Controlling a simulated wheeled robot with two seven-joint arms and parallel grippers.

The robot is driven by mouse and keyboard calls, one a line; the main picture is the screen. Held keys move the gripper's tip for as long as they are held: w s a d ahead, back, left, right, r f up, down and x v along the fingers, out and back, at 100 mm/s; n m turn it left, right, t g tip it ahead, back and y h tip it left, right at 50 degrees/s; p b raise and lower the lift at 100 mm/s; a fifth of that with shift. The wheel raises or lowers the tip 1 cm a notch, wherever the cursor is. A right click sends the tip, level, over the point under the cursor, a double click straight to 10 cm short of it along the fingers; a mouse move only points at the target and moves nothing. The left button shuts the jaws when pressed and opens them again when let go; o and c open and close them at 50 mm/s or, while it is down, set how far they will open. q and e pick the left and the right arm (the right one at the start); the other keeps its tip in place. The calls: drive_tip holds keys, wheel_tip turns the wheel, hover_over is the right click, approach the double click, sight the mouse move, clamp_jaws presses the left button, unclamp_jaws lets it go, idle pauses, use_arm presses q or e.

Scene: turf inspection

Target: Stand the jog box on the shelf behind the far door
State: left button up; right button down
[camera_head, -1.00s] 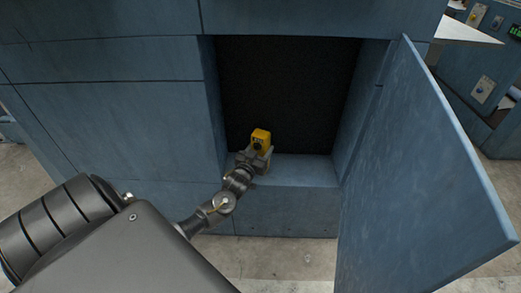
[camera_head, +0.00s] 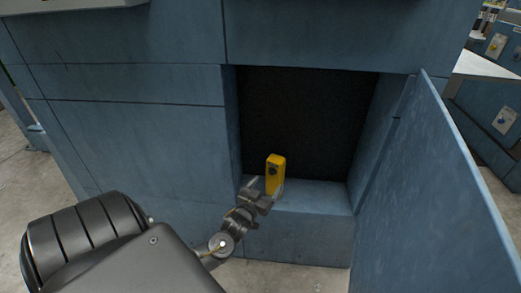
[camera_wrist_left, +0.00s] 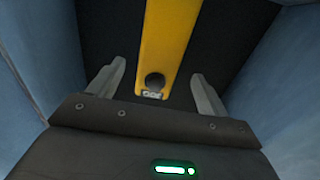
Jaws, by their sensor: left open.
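The yellow jog box (camera_head: 275,174) stands upright on the blue shelf (camera_head: 318,198) inside the open compartment. A dark round knob shows on its face. In the left wrist view the jog box (camera_wrist_left: 168,45) lies between and beyond the two spread fingers, with a gap on each side. My left gripper (camera_head: 262,191) is open just in front of the box, at the shelf's front left. The far door (camera_head: 430,180) is swung open on the right side of the compartment. The base of the box is partly hidden by the gripper. My right gripper is not in view.
Blue cabinet walls (camera_head: 130,130) surround the opening on the left, above and below. The shelf to the right of the box is clear. The open door bounds the space on the right. Another blue cabinet (camera_head: 495,120) stands at the far right. Bare concrete floor lies below.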

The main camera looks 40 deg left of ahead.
use_arm(q)
drive_tip(key=s+d+f+m+g+h, duration=0.1)
drive_tip(key=s+d+m+g+h, duration=0.1)
drive_tip(key=s+d+g, duration=0.4)
drive_tip(key=s+d+f+m+g+h, duration=0.2)
drive_tip(key=s+d+g, duration=0.4)
drive_tip(key=s+d, duration=0.8)
drive_tip(key=s+m+h, duration=0.1)
drive_tip(key=s, duration=0.4)
drive_tip(key=shift+d, duration=0.15)
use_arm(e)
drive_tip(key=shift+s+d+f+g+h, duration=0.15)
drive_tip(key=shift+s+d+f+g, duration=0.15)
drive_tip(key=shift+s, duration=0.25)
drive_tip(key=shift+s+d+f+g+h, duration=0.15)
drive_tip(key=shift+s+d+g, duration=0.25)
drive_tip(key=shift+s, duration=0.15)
